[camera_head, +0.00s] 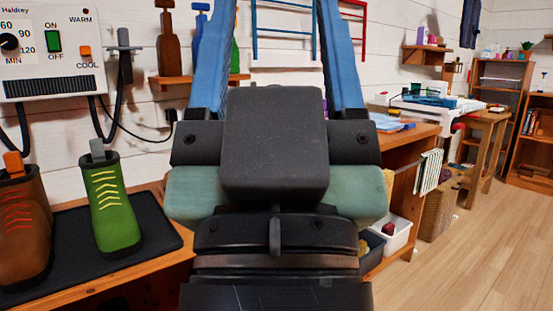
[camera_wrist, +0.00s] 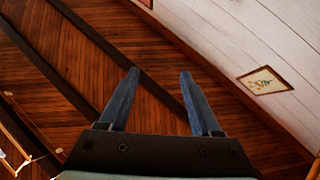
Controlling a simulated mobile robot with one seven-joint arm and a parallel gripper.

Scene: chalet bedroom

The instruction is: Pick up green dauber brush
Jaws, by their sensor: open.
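My gripper (camera_head: 277,8) rises in the middle of the head view, its two blue fingers apart and nothing between them. In the wrist view the gripper (camera_wrist: 160,72) is also open and empty, pointed at the wooden ceiling. A narrow green strip (camera_head: 235,56) shows just right of the left finger, above the wall shelf (camera_head: 240,77). It may be the green dauber brush, but the finger hides most of it. A brown bottle-shaped item (camera_head: 168,48) and a blue one (camera_head: 199,45) stand on the same shelf, left of the finger. The gripper is apart from them.
A green boot (camera_head: 110,208) and brown boots (camera_head: 20,232) stand on a black mat (camera_head: 160,238) at left. A control box (camera_head: 48,50) with cables hangs above. A wooden desk (camera_head: 405,135) and bins stand right of my arm. Open floor (camera_head: 465,235) lies at lower right.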

